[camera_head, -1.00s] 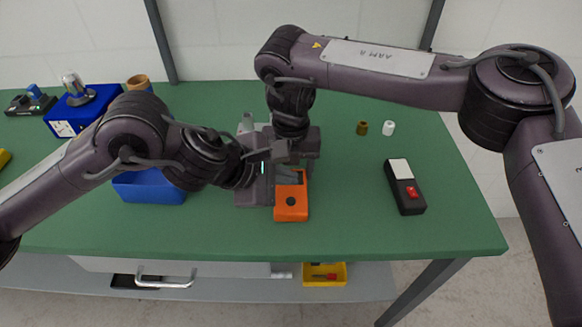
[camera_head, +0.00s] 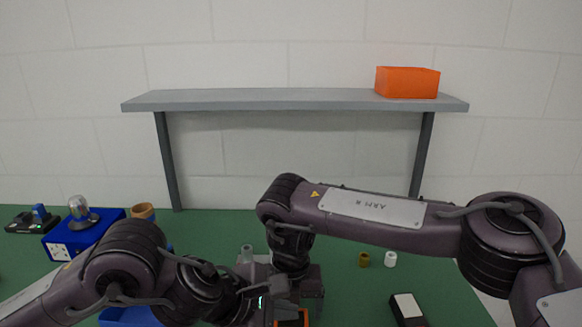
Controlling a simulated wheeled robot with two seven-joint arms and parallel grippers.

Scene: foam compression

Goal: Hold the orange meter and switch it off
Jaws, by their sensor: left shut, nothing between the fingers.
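The orange meter (camera_head: 292,322) shows only as a thin strip at the bottom edge of the head view. The rest of it is cut off by the frame or hidden behind my grippers, so its dial is not visible. My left gripper (camera_head: 280,290) is shut and empty, just above the visible strip of the meter. My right gripper (camera_head: 311,284) comes down from above right beside the left one. Its fingertips are hidden, and I cannot tell whether it touches the meter.
A blue device (camera_head: 84,234) and brown cup (camera_head: 143,211) stand at left. Brown (camera_head: 364,259) and white (camera_head: 390,259) cylinders and a black device (camera_head: 407,308) lie on the green table (camera_head: 215,225).

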